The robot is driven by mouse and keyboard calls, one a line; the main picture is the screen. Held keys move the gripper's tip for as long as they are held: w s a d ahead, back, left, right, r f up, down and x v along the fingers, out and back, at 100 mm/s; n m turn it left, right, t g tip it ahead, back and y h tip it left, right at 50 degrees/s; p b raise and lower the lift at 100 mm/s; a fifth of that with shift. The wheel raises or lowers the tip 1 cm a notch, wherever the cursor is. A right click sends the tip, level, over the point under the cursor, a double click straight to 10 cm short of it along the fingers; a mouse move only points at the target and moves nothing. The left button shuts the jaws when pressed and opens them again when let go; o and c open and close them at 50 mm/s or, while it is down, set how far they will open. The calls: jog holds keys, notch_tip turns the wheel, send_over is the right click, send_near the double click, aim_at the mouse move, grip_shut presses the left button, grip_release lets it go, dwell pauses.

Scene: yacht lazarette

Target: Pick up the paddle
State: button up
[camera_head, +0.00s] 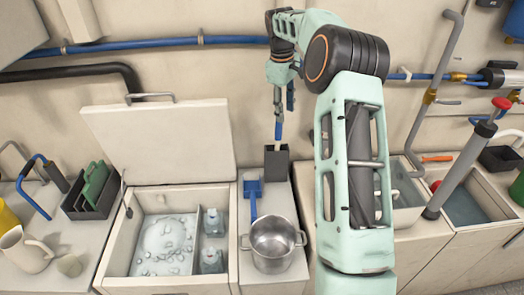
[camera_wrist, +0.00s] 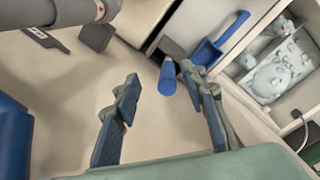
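A blue handle (camera_head: 279,131) stands upright out of a dark open-topped box (camera_head: 277,165) on the counter. Its lower part is hidden in the box, so I cannot tell if it is the paddle. A flat-bladed blue tool with a long handle (camera_head: 253,190) lies beside the box; it also shows in the wrist view (camera_wrist: 208,53). My gripper (camera_head: 284,108) points down just above the upright handle. In the wrist view, my gripper (camera_wrist: 160,76) is open and empty, and the round blue handle end (camera_wrist: 167,76) appears between its fingertips, nearer the right one.
A metal pot (camera_head: 272,245) stands in front of the box. An open icebox (camera_head: 118,240) with ice and bottles is to the left, its lid (camera_head: 160,140) raised. A blue pipe (camera_head: 150,44) runs along the wall behind. A red-topped pump (camera_head: 465,160) leans at right.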

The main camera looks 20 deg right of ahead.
aim_at(279, 135)
jog(key=shift+w+a+f+n, duration=0.45)
jog(key=shift+w+f, duration=0.15)
jog(key=shift+f, duration=0.1)
jog(key=shift+y, duration=0.3)
jog(key=f, duration=0.5)
jog(key=shift+w+d+f, duration=0.1)
jog(key=shift+w, duration=0.1)
jog(key=shift+w+f+p, duration=0.15)
jog(key=shift+f+p, duration=0.45)
jog(key=shift+f, duration=2.05)
grip_shut()
